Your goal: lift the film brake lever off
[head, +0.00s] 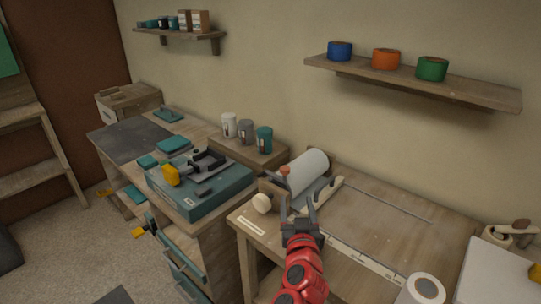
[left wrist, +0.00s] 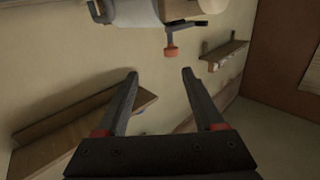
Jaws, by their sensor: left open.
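The film brake lever is a small dark lever with a red-orange knob (head: 285,170) at the near end of the film roll. In the left wrist view the knob (left wrist: 171,53) hangs below its dark arm, just beyond my fingertips and nearer the right-hand finger. The pale film roll (head: 308,172) lies on a wooden stand at the back of the bench; its edge (left wrist: 135,12) shows at the top of the wrist view. My left gripper (head: 299,200) is open and empty, its fingers pointing toward the lever without visible contact. My right gripper is not in view.
The wooden bench (head: 375,215) has a pale ruled strip (head: 365,260) along its front. A white roll (head: 425,290) stands at the front right. A teal case (head: 205,195) with a yellow-handled tool sits left. A shelf (head: 410,85) with tape rolls hangs above.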

